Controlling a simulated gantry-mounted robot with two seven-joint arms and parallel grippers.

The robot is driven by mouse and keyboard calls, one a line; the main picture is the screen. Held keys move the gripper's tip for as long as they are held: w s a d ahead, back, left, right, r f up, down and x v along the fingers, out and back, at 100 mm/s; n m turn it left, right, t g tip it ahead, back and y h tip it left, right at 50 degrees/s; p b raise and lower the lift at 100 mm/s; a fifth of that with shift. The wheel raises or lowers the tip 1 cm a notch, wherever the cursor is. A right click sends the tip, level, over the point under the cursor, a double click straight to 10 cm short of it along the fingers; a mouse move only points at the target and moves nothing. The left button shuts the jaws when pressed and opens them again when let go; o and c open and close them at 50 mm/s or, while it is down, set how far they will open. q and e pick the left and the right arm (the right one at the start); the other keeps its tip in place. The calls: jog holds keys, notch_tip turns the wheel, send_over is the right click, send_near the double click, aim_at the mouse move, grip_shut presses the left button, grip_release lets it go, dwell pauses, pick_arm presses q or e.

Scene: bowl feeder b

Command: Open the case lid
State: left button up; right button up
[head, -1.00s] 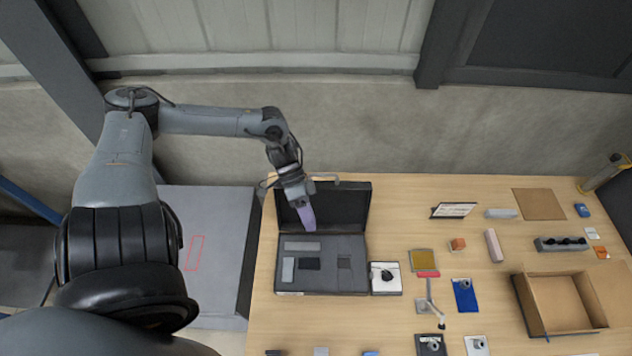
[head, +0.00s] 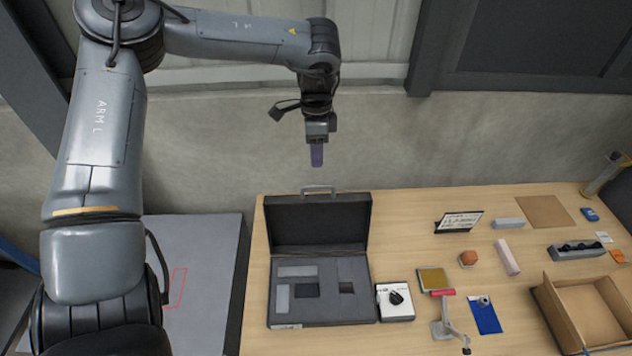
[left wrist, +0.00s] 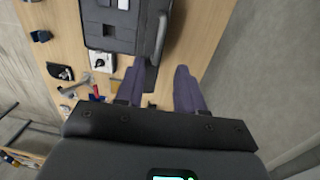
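The dark grey case (head: 330,310) stands on the left part of the table with its lid (head: 320,224) raised at the back. Its grey foam insert, with several cut-outs, is exposed. The lid's handle (head: 318,190) is at the top edge. My left gripper (head: 317,160) hangs above and behind the lid, apart from it. In the left wrist view its two purple fingers (left wrist: 158,88) are spread with nothing between them. The handle also shows in the left wrist view (left wrist: 161,36), beyond the fingers. My right gripper is not in view.
A small white box (head: 395,314) with a dark item pictured on it stands close to the case's right side. Further right are a small stand (head: 447,325), a blue card (head: 487,318) and an open cardboard box (head: 590,308). A wall is behind the table.

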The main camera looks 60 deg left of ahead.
pick_arm(q)
jog(key=f, duration=0.9)
jog(key=shift+s+d+f, duration=0.1)
jog(key=shift+s+d, duration=0.1)
jog(key=shift+d, duration=0.15)
grip_shut()
